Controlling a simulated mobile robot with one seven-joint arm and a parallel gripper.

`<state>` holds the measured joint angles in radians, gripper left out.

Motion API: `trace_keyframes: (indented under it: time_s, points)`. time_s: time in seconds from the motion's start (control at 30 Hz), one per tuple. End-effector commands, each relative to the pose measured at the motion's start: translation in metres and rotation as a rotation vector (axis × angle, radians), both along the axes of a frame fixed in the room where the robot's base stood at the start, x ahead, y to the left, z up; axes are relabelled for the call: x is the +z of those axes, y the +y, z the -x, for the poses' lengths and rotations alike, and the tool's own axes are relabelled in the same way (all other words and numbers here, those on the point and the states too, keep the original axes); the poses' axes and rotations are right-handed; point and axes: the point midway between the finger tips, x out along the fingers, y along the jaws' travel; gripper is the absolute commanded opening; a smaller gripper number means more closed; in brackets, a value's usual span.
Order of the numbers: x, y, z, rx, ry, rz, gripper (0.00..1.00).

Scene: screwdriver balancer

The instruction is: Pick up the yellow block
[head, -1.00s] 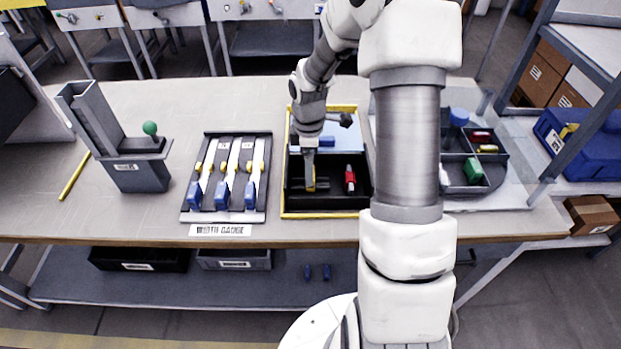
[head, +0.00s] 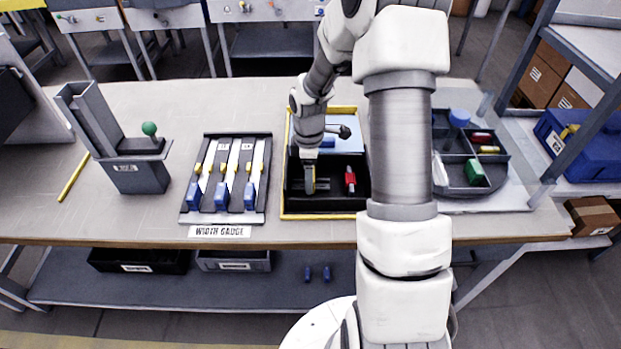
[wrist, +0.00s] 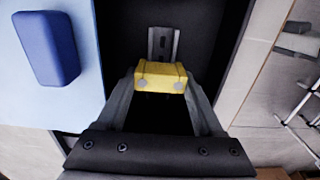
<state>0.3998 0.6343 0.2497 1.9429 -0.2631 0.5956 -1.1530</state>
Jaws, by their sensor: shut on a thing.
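The yellow block (wrist: 160,77) sits between the fingertips of my gripper (wrist: 161,88) in the wrist view, with a finger against each side. My gripper is shut on it. In the head view my gripper (head: 309,187) reaches down into the black compartment of the yellow-rimmed tray (head: 283,190). There the fingers mostly hide the block. I cannot tell whether the block touches the tray floor.
A red piece (head: 350,181) lies in the same compartment, right of my gripper. A blue block (wrist: 46,46) lies on the light blue panel beside it. The width gauge rack (head: 239,214) stands to the left. A divided round tray (head: 497,157) is at the right.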

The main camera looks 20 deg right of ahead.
Motion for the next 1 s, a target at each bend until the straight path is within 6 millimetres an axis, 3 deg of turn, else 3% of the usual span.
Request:
trace_keyframes:
  time_s: [0.37, 0.67, 1.0]
  points:
    - [0.005, -0.001, 0.0, -0.001, -0.001, 0.0, 0.0]
    - [0.047, -0.002, 0.0, -0.002, -0.004, 0.002, 0.0]
    - [0.086, -0.059, 0.045, -0.007, -0.002, 0.002, 0.0]
